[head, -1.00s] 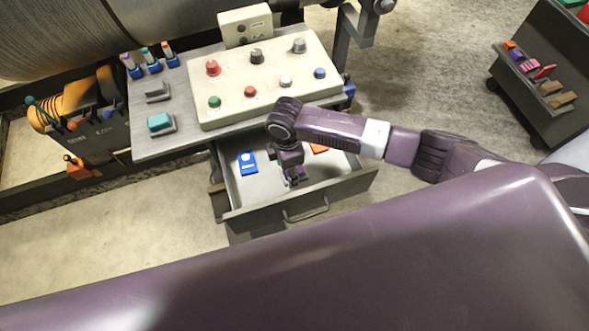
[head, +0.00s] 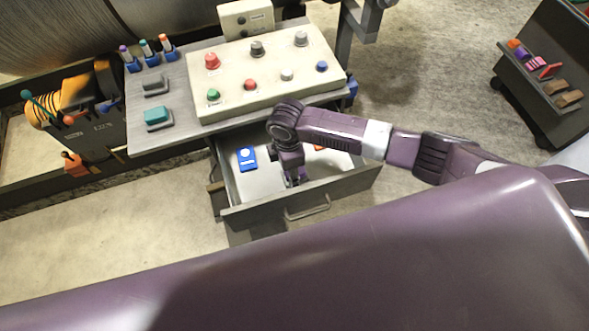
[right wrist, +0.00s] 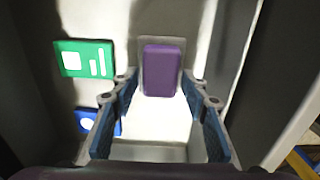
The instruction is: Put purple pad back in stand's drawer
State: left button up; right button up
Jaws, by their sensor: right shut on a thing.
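The stand's drawer (head: 232,190) is pulled open below the tabletop. My right gripper (head: 293,181) reaches down into it from above. In the right wrist view, the purple pad (right wrist: 161,70), a rounded block with a grey border around it, lies between the fingertips of my right gripper (right wrist: 160,84), which is shut on it. The pale drawer floor is close beneath; I cannot tell whether the pad touches it. In the head view the pad is hidden by the gripper. My left gripper is not in view.
A blue card (head: 247,158) and an orange piece (head: 320,148) lie in the drawer. A green card (right wrist: 85,59) shows in the wrist view. The tabletop holds a button panel (head: 270,100) and a teal block (head: 157,116). A dark rack (head: 540,90) stands right.

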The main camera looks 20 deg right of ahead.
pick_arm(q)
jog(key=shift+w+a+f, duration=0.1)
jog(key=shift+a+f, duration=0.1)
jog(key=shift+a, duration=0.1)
pick_arm(e)
jog(key=shift+f, duration=0.5)
jog(key=o, duration=1.1)
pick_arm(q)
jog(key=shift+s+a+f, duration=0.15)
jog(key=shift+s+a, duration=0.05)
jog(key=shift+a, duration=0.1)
pick_arm(e)
notch_tip(320, 180, up, 12)
jog(key=shift+s+d+r, duration=0.1)
